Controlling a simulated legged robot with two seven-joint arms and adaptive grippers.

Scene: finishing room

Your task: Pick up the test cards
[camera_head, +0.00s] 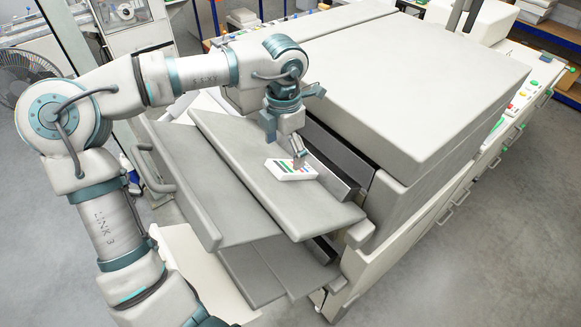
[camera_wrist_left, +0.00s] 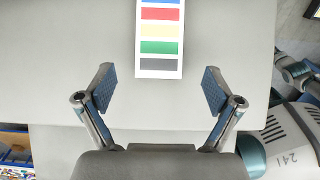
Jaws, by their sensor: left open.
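The test cards (camera_head: 287,172) lie as a small white stack with coloured stripes on the grey sloping panel (camera_head: 230,160) of the machine. In the left wrist view the top card (camera_wrist_left: 160,30) shows blue, red, yellow, green and dark grey bands, and its upper end is cut off by the picture's edge. My left gripper (camera_head: 285,146) is over the stack's far side. Its two blue-padded fingers (camera_wrist_left: 158,90) are spread wide, with the card's near end just beyond and between them. Nothing is held. My right gripper is not in view.
The large grey machine body (camera_head: 410,80) rises right behind the panel, with a dark slot (camera_head: 330,165) between. Lower panels (camera_head: 260,265) stick out underneath. A fan (camera_head: 28,78) stands at the far left. The floor at right (camera_head: 480,250) is clear.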

